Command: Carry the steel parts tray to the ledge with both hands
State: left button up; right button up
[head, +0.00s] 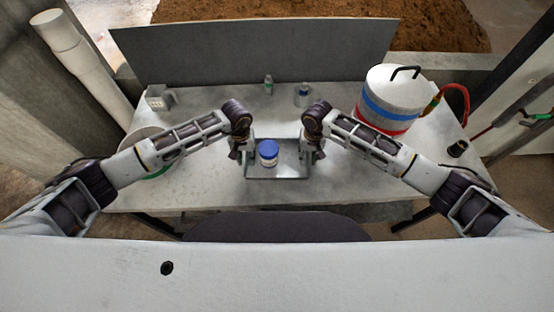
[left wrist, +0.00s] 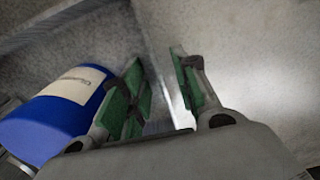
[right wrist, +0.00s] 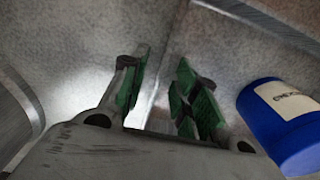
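The steel parts tray (head: 292,172) lies on the grey table in the middle of the head view, near its front edge. A blue-lidded jar with a pale label (head: 268,152) stands in it; the jar also shows in the left wrist view (left wrist: 50,122) and right wrist view (right wrist: 284,128). My left gripper (left wrist: 156,62) is open at the tray's left side, its green-padded fingers apart on either side of the wall. My right gripper (right wrist: 162,58) is open likewise at the right wall. I cannot tell which surface is the ledge.
A white drum with blue and red bands (head: 392,100) stands at the table's back right, a red hose beside it. Two small bottles (head: 268,84) (head: 302,95) stand behind the tray. A grey upright panel (head: 250,55) closes the back. A round item lies under my left arm.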

pick_arm(q)
jog(key=shift+f, duration=0.15)
pick_arm(e)
jog(key=shift+f, duration=0.15)
pick_arm(q)
grip_shut()
pick_arm(e)
grip_shut()
